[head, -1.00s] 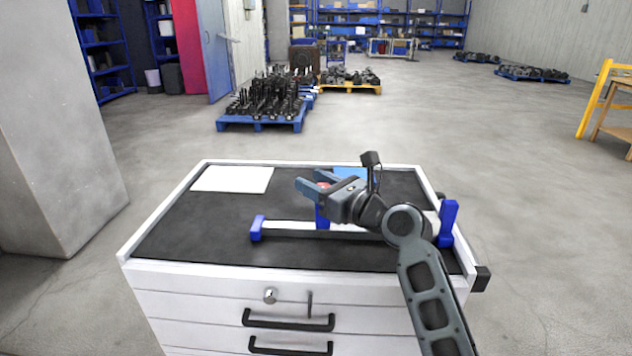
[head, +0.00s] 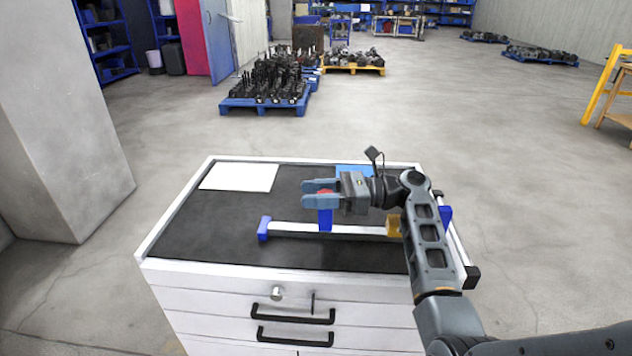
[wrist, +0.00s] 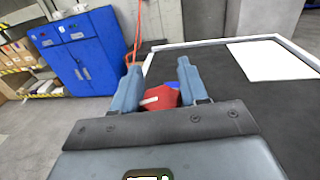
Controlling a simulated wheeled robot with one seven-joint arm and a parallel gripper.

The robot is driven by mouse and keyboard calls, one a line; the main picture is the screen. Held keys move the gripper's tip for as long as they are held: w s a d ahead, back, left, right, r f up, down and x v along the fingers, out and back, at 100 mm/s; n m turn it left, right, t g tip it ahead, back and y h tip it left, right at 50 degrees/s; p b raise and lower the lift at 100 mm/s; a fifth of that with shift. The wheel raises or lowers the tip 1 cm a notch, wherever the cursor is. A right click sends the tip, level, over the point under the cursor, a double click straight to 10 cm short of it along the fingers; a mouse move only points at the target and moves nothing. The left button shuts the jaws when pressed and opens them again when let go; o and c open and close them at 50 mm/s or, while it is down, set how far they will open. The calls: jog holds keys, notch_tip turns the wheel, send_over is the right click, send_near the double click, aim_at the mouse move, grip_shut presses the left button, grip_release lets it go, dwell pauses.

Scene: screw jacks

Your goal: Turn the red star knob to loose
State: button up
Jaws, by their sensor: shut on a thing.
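The red star knob (head: 325,191) sits on top of a blue upright block (head: 325,219) on the jack's pale bar. In the wrist view the red knob (wrist: 161,98) lies between the fingers, its near side partly hidden by my gripper's body. My gripper (head: 309,194) lies level, pointing left in the head view, with one finger on each side of the knob, and is shut on it. In the wrist view the two fingertips of my gripper (wrist: 158,75) reach past the knob. I cannot tell the knob's turn angle.
The pale bar (head: 290,230) lies on a dark mat (head: 220,225) on a white drawer cabinet, with a blue end piece (head: 264,228) at left and an orange block (head: 393,226) at right. A white sheet (head: 240,177) lies at the back left. The mat's left part is clear.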

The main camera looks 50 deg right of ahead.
aim_at(332, 190)
jog(key=n+g+y, duration=0.1)
jog(key=g, duration=0.1)
jog(key=n+g+y+p, duration=0.1)
jog(key=n+g, duration=0.1)
jog(key=s+n+g+y, duration=0.1)
jog(key=n+g+y, duration=0.1)
jog(key=g, duration=0.1)
jog(key=shift+a+f, duration=0.1)
jog(key=shift+a, duration=0.1)
jog(key=shift+s+f+n+g+y+b, duration=0.15)
jog(key=shift+n+g+y+b, duration=0.35)
jog(key=shift+n+g, duration=1.2)
jog(key=shift+s+a+n+g+b, duration=0.15)
jog(key=shift+n+g+b, duration=0.3)
jog(key=shift+g, duration=0.85)
jog(key=o, duration=1)
jog(key=shift+r, duration=0.2)
jog(key=d+b, duration=0.4)
jog(key=b, duration=0.1)
jog(key=d+b, duration=0.2)
jog(key=d, duration=0.1)
jog(key=shift+f, duration=0.25)
jog(key=shift+d+r+b, duration=0.15)
jog(key=shift+d+b, duration=0.25)
jog(key=shift+b, duration=0.15)
